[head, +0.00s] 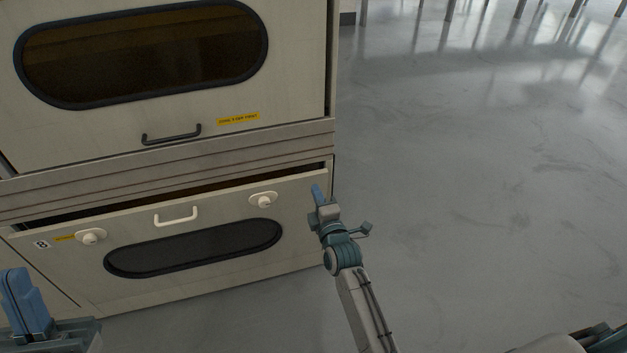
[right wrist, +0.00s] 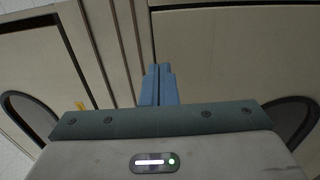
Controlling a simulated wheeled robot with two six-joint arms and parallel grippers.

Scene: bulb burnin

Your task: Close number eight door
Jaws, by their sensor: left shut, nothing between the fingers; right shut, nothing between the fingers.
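The number eight door (head: 298,222) is the lower cabinet door, marked with an "8" label (head: 41,244) at its left. It tilts outward, with a dark gap along its top edge. It has a pale handle (head: 176,216), two round latches (head: 263,200) (head: 90,236) and a dark oval window (head: 195,248). My right gripper (head: 317,193) is shut and empty by the door's upper right corner; I cannot tell whether it touches. Its shut blue fingers also show in the right wrist view (right wrist: 158,82), in front of the cabinet. My left gripper (head: 24,298) is shut and empty at the lower left.
The upper cabinet door (head: 90,135), with a dark handle (head: 171,135), yellow label (head: 238,119) and large oval window (head: 140,52), looks shut. The grey floor (head: 480,190) to the right is clear. Several thin metal legs (head: 450,10) stand at the far back.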

